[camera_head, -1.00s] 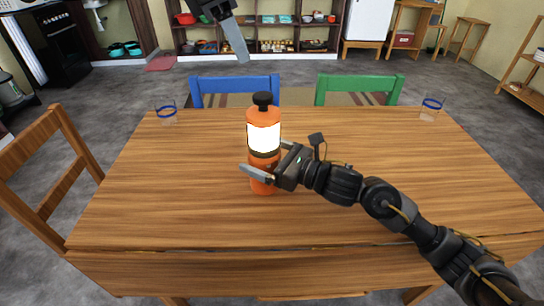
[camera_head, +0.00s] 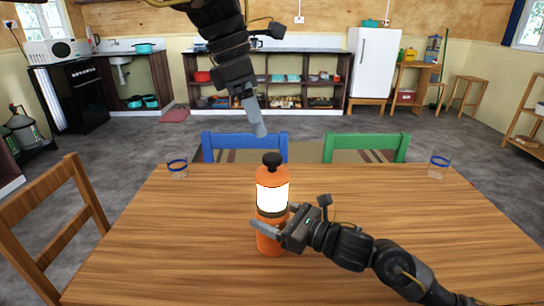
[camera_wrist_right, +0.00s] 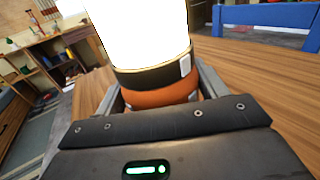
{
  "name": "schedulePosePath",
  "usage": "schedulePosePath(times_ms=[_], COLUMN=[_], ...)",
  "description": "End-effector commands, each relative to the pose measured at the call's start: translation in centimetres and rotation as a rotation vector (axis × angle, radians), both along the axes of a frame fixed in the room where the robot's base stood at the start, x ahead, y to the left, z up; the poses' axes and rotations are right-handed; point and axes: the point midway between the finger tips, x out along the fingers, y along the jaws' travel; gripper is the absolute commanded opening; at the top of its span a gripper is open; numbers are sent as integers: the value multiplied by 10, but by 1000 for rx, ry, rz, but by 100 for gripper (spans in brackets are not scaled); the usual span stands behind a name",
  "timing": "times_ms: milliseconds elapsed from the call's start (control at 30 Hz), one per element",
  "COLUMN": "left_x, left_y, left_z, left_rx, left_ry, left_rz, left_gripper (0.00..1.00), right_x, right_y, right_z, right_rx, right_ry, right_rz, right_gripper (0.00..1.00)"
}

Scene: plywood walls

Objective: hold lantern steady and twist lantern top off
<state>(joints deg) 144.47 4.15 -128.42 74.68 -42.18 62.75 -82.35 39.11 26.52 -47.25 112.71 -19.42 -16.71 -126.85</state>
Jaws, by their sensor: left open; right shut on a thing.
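The orange lantern (camera_head: 271,244) stands upright on the wooden table, with a glowing white middle and a black knob as its top (camera_head: 272,160). My right gripper (camera_head: 272,226) is shut on the lantern's lower body, below the glowing part. In the right wrist view the lantern's dark band and orange base (camera_wrist_right: 158,95) sit between the fingers. My left gripper (camera_head: 256,120) points down, above and a little left of the lantern top, apart from it. It is open and empty, though its fingers overlap in the head view.
The table (camera_head: 400,215) is mostly clear. Blue-rimmed glasses stand at its far left (camera_head: 178,170) and far right (camera_head: 438,168) corners. A blue chair (camera_head: 245,146) and a green chair (camera_head: 365,148) are behind it, and a wooden chair (camera_head: 55,225) is at the left.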

Motion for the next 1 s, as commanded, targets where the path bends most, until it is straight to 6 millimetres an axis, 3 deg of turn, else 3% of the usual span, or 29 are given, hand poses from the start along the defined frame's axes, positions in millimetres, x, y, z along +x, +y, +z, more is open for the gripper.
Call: schedulePosePath(times_ms=[33, 100, 233, 367, 567, 767, 1000], left_x=[2, 6, 11, 13, 9, 8, 7], left_y=[-7, -14, -25, -31, -29, -29, -29], left_z=[-8, -19, -34, -37, -30, -33, -61], left_rx=[38, 99, 226, 320, 317, 314, 313], left_ry=[-4, -9, -25, -33, -15, -15, -11], left_rz=[1, 0, -74, -211, -366, -396, -396], left_gripper=[82, 91, 92, 92, 92, 92, 92], right_x=[0, 0, 0, 0, 0, 0, 0], right_y=[0, 0, 0, 0, 0, 0, 0], right_z=[0, 0, 0, 0, 0, 0, 0], right_rx=[0, 0, 0, 0, 0, 0, 0], right_ry=[0, 0, 0, 0, 0, 0, 0], right_rz=[1, 1, 1, 1, 1, 1, 1], right_gripper=[33, 33, 33, 33, 33, 33, 33])
